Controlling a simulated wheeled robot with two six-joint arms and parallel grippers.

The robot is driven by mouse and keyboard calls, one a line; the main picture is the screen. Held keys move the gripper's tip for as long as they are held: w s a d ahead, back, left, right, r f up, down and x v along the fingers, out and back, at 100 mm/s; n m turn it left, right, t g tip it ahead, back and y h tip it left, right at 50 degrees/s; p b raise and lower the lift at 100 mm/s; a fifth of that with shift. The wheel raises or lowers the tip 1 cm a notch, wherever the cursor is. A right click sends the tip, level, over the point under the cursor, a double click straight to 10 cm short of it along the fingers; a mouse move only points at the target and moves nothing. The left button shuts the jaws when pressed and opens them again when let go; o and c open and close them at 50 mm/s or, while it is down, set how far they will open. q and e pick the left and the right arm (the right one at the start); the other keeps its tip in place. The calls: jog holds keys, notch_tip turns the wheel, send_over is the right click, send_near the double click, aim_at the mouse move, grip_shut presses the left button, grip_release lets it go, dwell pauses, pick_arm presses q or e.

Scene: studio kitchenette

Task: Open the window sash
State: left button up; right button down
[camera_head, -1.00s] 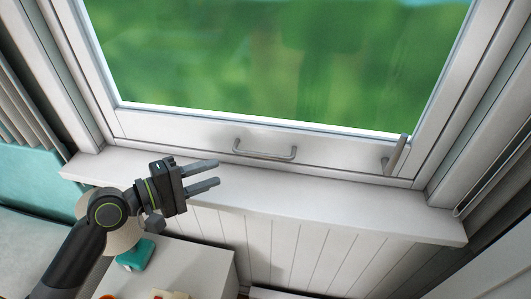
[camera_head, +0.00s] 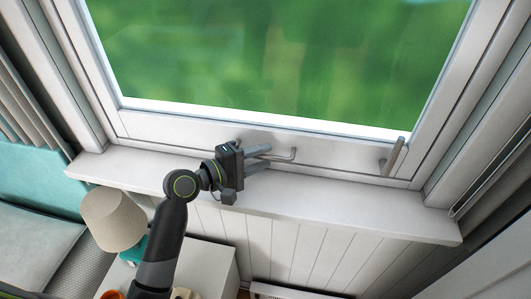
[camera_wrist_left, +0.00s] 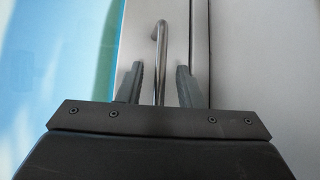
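The window sash (camera_head: 168,125) has a white frame around a pane with blurred green outside. A grey bar handle (camera_head: 291,154) runs along its bottom rail, and a lever (camera_head: 393,156) stands at the rail's right end. My left gripper (camera_head: 268,155) is at the bar handle, partly covering its left part. In the left wrist view the handle (camera_wrist_left: 160,62) lies between the two fingers of my left gripper (camera_wrist_left: 158,82), which are apart with gaps on both sides. Whether the sash is fully shut cannot be told. My right gripper is not in view.
A white sill (camera_head: 350,212) runs below the window. At the lower left are a lamp with a beige shade (camera_head: 113,219), a white cabinet top (camera_head: 218,262) and a grey cushion (camera_head: 35,250). The sill to the right is clear.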

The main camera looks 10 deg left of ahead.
pick_arm(q)
jog(key=shift+x, duration=0.8)
jog(key=shift+c, duration=0.3)
grip_shut()
